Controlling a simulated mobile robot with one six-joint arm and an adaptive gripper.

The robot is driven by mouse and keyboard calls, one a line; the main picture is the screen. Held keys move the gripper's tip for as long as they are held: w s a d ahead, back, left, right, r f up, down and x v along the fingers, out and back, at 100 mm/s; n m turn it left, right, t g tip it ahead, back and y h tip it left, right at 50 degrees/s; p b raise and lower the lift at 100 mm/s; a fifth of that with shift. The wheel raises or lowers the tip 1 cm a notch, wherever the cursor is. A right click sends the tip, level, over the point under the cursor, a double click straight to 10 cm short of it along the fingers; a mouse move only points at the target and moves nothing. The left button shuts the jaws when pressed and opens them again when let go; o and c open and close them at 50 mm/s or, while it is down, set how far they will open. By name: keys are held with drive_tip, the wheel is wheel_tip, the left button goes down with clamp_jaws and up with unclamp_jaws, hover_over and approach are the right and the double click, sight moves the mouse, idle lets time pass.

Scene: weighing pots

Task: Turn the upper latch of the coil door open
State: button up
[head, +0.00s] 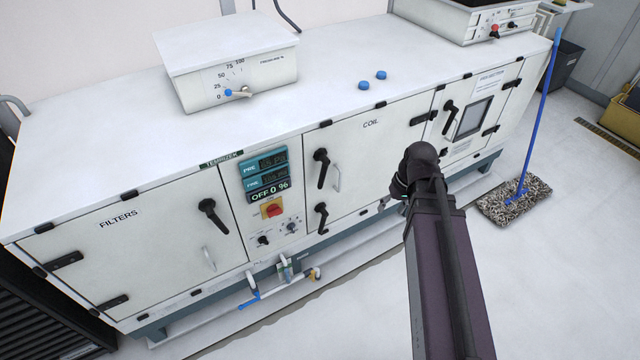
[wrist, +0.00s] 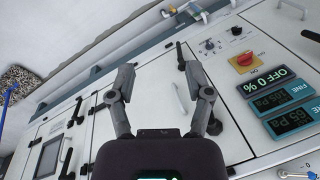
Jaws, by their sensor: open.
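The coil door (head: 374,150) is a white panel, closed, in the middle of the cabinet. Its upper latch (head: 321,168) is a black lever pointing down near the door's left edge. The lower latch (head: 322,217) is a similar lever below it, and a pale pull handle (head: 337,178) stands beside the upper latch. In the wrist view my gripper (wrist: 158,68) is open and empty in front of the coil door. The lower latch shows beyond the right finger; the upper latch is hard to make out beside that finger.
The filters door (head: 130,235) is left of the display panel (head: 265,175). A blue mop (head: 522,190) leans at the right end. Pipes (head: 280,280) run along the cabinet's base.

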drive_tip(key=w+a+f+n+y+b, duration=0.3)
drive_tip(key=w+a+f+b, duration=0.15)
drive_tip(key=f+b, duration=0.2)
drive_tip(key=n+y+b, duration=1.2)
drive_tip(key=y+b, duration=0.1)
drive_tip(key=b, duration=1.1)
approach(322, 177)
drive_tip(key=d, duration=0.4)
drive_tip(key=shift+w+a+f, duration=0.2)
drive_tip(key=shift+w+f, duration=0.15)
drive_tip(key=shift+w, duration=0.15)
drive_tip(key=shift+a, duration=0.15)
drive_tip(key=a, duration=1.3)
drive_tip(key=shift+s+a, duration=0.15)
drive_tip(key=shift+a, duration=0.1)
